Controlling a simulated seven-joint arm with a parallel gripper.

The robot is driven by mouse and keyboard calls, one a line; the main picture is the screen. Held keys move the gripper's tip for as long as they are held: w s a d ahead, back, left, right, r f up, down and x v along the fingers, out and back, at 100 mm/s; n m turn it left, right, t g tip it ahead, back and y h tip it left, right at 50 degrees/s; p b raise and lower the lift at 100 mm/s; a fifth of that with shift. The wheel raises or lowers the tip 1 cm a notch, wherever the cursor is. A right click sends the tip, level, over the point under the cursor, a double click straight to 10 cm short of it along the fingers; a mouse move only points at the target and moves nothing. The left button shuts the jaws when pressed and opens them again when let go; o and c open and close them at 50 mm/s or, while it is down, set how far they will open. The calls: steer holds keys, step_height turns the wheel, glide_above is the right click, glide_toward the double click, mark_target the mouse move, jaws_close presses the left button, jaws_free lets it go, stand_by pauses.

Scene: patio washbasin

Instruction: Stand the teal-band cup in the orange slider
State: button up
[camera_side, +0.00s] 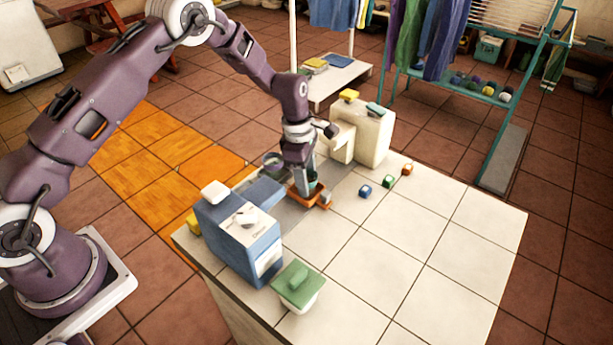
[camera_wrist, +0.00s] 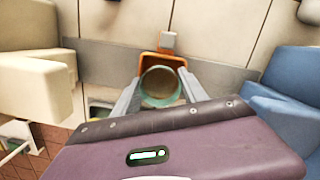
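The cup with a teal band (camera_wrist: 160,86) is between my gripper's two fingers in the wrist view, its round opening facing the camera. My gripper (camera_side: 308,186) points down over the counter, and its fingertips (camera_wrist: 160,76) appear to press on both sides of the cup. In the side view the cup (camera_side: 313,183) is mostly hidden by the fingers. The orange slider (camera_side: 318,203) is directly beneath the cup and also shows around its far side in the wrist view (camera_wrist: 149,60). I cannot tell whether the cup's base touches the slider's floor.
A blue box-shaped dispenser (camera_side: 240,235) and a green-lidded tub (camera_side: 297,288) stand nearer the camera. A cream block-shaped dispenser (camera_side: 372,135) stands behind my gripper. A round dark vessel (camera_side: 273,161) is left of it. The right counter is clear.

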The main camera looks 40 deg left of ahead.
steer(key=shift+o, duration=1.3)
step_height(320, 180, up, 12)
steer(key=a, duration=0.1)
steer(key=shift+s+a+r, duration=0.15)
steer(key=shift+s+r, duration=0.05)
steer(key=shift+s, duration=0.1)
steer(key=s+r+m+t, duration=0.3)
steer(key=s+r+m, duration=0.9)
steer(key=s+r, duration=0.55)
steer(key=s+a+m+t+y, duration=0.1)
steer(key=s+m+t, duration=0.1)
steer(key=s+m, duration=0.8)
steer(key=s, duration=0.6)
steer(key=shift+s+f+m, duration=0.15)
steer(key=shift+m, duration=0.15)
